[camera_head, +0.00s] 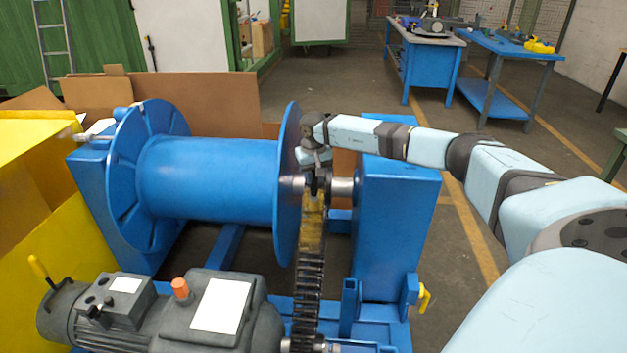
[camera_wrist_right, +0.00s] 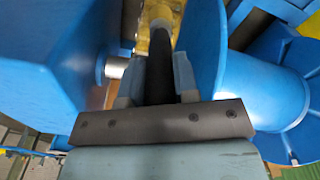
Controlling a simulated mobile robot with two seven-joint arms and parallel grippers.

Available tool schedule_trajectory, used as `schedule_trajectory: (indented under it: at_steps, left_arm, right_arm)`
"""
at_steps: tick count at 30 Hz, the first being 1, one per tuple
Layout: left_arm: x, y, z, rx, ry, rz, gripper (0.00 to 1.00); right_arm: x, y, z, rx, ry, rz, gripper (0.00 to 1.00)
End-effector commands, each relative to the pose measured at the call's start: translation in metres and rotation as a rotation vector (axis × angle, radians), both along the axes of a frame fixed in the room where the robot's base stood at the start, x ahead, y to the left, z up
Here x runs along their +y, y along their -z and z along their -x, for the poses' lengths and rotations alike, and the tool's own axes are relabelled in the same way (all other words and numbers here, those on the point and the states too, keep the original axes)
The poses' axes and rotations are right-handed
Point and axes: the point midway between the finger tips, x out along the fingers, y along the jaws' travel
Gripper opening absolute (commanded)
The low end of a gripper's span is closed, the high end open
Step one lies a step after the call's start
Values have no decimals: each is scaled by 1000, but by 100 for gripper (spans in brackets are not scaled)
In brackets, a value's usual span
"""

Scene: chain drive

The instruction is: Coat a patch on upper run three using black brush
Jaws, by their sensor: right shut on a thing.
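My right gripper (camera_head: 316,172) is between the drum's right flange and the blue pedestal, over the far part of the chain. It is shut on the black brush (camera_wrist_right: 160,55), whose dark handle runs between the fingers (camera_wrist_right: 155,85) in the wrist view. In the head view the brush is mostly hidden by the gripper. The chain (camera_head: 308,280) runs from the drum shaft toward the motor. Its far upper part has a yellowish-brown coating (camera_head: 312,230), and yellow also shows beyond the brush in the wrist view. I cannot tell whether the bristles touch the chain. My left gripper is not in view.
The blue drum (camera_head: 210,178) with its wide flange (camera_head: 287,200) stands close on the left of the gripper. The blue pedestal (camera_head: 392,230) is close on the right. A grey motor (camera_head: 180,312) sits in front. Blue workbenches (camera_head: 425,65) stand far behind.

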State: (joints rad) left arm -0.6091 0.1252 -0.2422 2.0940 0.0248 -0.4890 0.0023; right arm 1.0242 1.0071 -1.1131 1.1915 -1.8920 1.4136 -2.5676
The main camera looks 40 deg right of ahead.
Motion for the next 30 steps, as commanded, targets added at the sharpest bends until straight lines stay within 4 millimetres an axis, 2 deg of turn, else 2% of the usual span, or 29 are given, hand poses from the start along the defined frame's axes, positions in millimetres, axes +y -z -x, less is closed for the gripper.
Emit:
schedule_trajectory:
  at_steps: [7, 30]
  left_arm:
    - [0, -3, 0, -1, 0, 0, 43]
    - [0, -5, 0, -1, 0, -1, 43]
  right_arm:
    - [5, 4, 4, 1, -2, 1, 4]
    - [37, 38, 30, 0, -2, 0, 4]
